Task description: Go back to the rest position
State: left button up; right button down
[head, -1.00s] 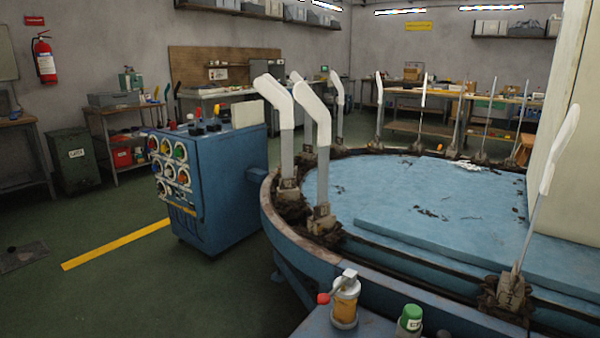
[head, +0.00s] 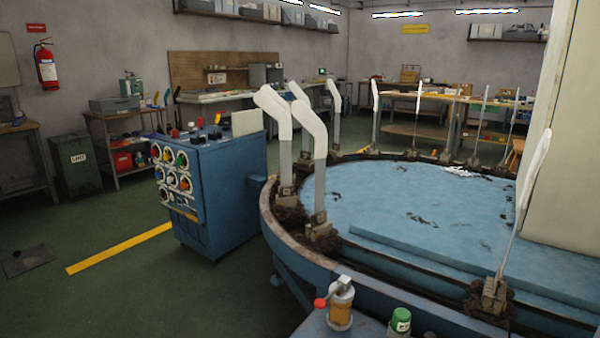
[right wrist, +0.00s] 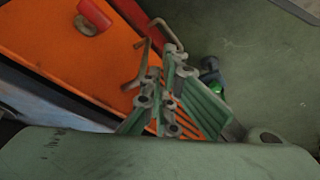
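In the head view, neither of my grippers shows. In the right wrist view, my right gripper (right wrist: 168,92) appears with grey links and green ribbed finger pads. The pads are seen at an angle, so whether it is open or shut is unclear. I see no sock or other object clearly held in it. Behind it is an orange surface (right wrist: 60,40) with a red part (right wrist: 93,18) on it. A wide grey-green body, likely mine, covers the bottom of that view.
A round blue table (head: 415,205) carries upright white sock forms (head: 305,115) around its rim. A blue control cabinet (head: 215,190) stands left of it. The green floor (head: 110,300) at left is mostly clear.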

jog(key=s+d+f+g+p, duration=0.2)
jog(key=s+f+p, duration=0.7)
jog(key=s+p, duration=0.15)
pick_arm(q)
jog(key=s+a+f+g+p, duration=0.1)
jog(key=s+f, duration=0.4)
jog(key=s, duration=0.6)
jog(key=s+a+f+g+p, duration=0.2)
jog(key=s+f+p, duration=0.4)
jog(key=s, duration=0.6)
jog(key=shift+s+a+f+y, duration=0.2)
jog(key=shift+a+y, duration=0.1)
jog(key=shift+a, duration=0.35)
pick_arm(e)
jog(key=s+d+f+g, duration=0.1)
jog(key=s+d+f, duration=0.1)
jog(key=s, duration=1.1)
jog(key=shift+d+f+h, duration=0.15)
jog(key=shift+d+h, duration=0.05)
jog(key=shift+h, duration=0.1)
